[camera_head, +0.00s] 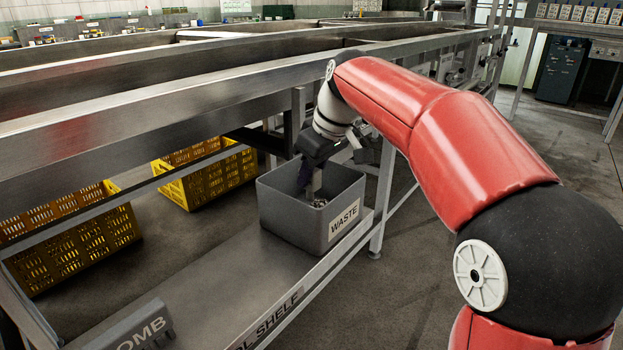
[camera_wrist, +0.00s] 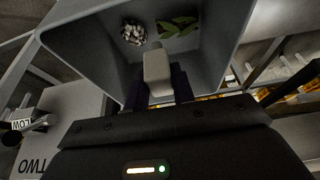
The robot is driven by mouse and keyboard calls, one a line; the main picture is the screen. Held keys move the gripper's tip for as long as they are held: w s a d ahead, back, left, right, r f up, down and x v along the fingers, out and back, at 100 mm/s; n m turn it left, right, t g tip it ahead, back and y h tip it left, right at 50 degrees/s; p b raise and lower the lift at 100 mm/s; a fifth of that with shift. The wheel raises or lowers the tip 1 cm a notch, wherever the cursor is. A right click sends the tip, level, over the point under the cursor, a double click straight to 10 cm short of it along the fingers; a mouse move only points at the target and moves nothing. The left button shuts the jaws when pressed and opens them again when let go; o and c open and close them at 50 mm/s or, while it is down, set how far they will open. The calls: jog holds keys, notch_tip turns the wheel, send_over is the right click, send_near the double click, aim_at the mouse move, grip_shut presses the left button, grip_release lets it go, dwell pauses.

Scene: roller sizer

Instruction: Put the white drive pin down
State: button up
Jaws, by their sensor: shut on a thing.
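The white drive pin (camera_wrist: 157,74) is a pale, blocky piece between the two dark fingers of my gripper (camera_wrist: 160,88) in the wrist view. My gripper is shut on it, and the pin points into the grey waste bin (camera_wrist: 90,60). In the head view my gripper (camera_head: 308,180) reaches down into the mouth of the same grey bin (camera_head: 285,215), which carries a WASTE label. Part of the pin shows below the fingers (camera_head: 316,186). The bin floor below the pin holds a small pile of pale bits (camera_wrist: 133,34) and some green leaves (camera_wrist: 178,26).
The bin stands on a grey metal shelf (camera_head: 215,275) under the machine's long steel rails (camera_head: 150,110). Yellow crates (camera_head: 210,180) stand on the floor behind. The shelf between block and bin looks clear.

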jog(key=shift+f, duration=0.45)
jog(key=shift+f, duration=0.1)
jog(key=shift+f, duration=0.3)
jog(key=o, duration=1)
jog(key=shift+r, duration=0.1)
